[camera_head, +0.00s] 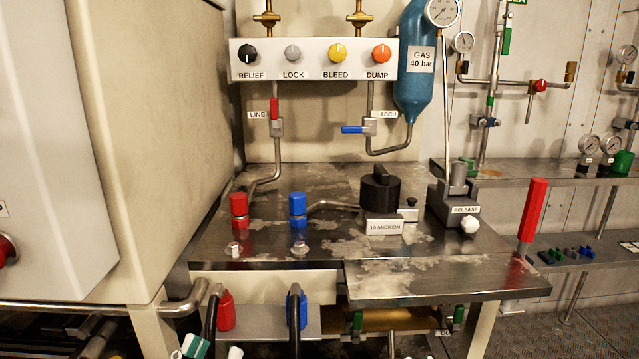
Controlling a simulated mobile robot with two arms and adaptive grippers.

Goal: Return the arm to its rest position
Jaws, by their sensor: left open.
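The lowest part of the picture is crowded and cut off by the frame edge.
A valve panel (313,73) stands behind the bench. A blue gas bottle (413,90), a black cap (380,190) and a release lever with a red grip (532,208) rise to the right. A large cabinet (160,130) blocks the left. Black hoses with red (226,311) and blue (296,308) couplings hang in front.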

